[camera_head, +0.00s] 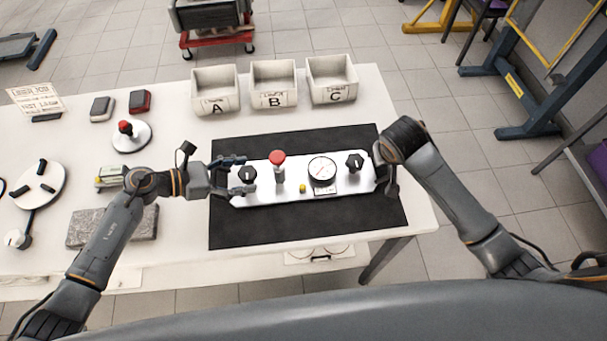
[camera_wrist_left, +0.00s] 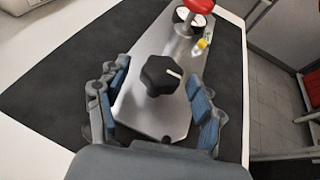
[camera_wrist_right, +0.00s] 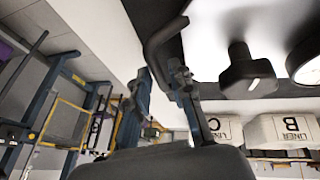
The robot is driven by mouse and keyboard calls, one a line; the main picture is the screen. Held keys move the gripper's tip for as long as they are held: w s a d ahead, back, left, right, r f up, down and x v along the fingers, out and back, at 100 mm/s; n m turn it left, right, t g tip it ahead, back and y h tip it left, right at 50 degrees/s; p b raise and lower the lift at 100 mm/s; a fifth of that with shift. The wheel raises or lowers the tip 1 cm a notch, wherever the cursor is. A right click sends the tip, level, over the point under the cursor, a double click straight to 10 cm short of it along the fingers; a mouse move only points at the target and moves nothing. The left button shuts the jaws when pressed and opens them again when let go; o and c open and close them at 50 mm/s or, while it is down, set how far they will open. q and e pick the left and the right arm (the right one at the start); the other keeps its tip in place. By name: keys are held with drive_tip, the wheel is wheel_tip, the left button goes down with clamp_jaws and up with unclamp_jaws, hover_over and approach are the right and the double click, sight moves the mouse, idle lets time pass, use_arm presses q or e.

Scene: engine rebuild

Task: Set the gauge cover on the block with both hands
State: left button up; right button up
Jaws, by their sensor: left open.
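The gauge cover (camera_head: 258,194) is a long silver plate with two black knobs, a red button, a round gauge and a small yellow button. It lies along the black mat (camera_head: 235,232). My left gripper (camera_head: 236,174) is open at its left end; the left wrist view shows the fingers (camera_wrist_left: 158,98) spread on both sides of the plate beside a black knob (camera_wrist_left: 160,76). My right gripper (camera_head: 386,180) is at the right end. In the right wrist view its fingers (camera_wrist_right: 163,95) are close to a dark curved handle (camera_wrist_right: 163,42); their grip is unclear. I cannot make out a block under the cover.
White bins A (camera_head: 216,104), B (camera_head: 274,98) and C (camera_head: 332,94) stand behind the mat. Left on the white table (camera_head: 170,240) are a grey stone slab (camera_head: 88,228), a red-topped button on a disc (camera_head: 130,138) and a round three-handled plate (camera_head: 38,190).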

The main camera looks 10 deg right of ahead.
use_arm(q)
drive_tip(key=shift+x, duration=0.8)
use_arm(e)
drive_tip(key=shift+x, duration=0.75)
use_arm(q)
drive_tip(key=c, duration=0.3)
use_arm(e)
drive_tip(key=c, duration=0.3)
use_arm(q)
drive_tip(key=c, duration=0.4)
use_arm(e)
clamp_jaws()
use_arm(q)
clamp_jaws()
drive_tip(key=shift+r, duration=0.1)
use_arm(e)
drive_tip(key=shift+r, duration=0.1)
